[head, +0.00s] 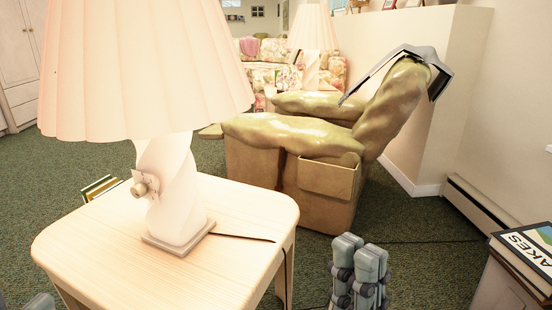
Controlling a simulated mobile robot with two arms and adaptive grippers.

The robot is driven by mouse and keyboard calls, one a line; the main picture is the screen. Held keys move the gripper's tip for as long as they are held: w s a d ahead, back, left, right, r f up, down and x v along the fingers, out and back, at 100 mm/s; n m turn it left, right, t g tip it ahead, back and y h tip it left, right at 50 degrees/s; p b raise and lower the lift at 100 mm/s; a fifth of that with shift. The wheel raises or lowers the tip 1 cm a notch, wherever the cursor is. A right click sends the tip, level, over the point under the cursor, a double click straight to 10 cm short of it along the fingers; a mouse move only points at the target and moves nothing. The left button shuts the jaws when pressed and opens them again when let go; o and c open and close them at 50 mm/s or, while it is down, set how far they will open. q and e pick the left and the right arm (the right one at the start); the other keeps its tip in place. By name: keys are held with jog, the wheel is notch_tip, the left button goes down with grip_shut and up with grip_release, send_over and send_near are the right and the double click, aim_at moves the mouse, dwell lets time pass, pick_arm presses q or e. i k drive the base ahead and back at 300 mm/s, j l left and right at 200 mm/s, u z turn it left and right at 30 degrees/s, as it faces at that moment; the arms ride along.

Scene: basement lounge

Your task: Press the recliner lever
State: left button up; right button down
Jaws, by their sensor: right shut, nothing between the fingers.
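The olive-tan recliner (295,180) stands past the small table, its near side facing me and its back leaning to the right. A small dark upright piece (281,166) on its near side, under the armrest, may be the lever; it is too small to tell. My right gripper (360,252) points up at the bottom of the head view, shut and empty, in front of the recliner and apart from it. A grey tip of my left gripper (40,303) shows at the bottom left corner; its fingers are mostly cut off.
A light wooden side table (110,245) with a big pleated lamp (172,185) fills the left foreground. A stand with books (528,255) is at the right edge. A low wall (400,110) stands behind the recliner. Green carpet (420,235) is open between recliner and stand.

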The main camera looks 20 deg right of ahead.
aim_at(278, 187)
jog(key=i+l+u, duration=0.3)
jog(key=l+u, duration=0.15)
jog(key=l, duration=0.5)
jog(key=i+l+u, duration=0.15)
jog(key=l+u, duration=0.25)
jog(key=l, duration=0.55)
jog(key=l+u, duration=0.45)
jog(key=l, duration=0.55)
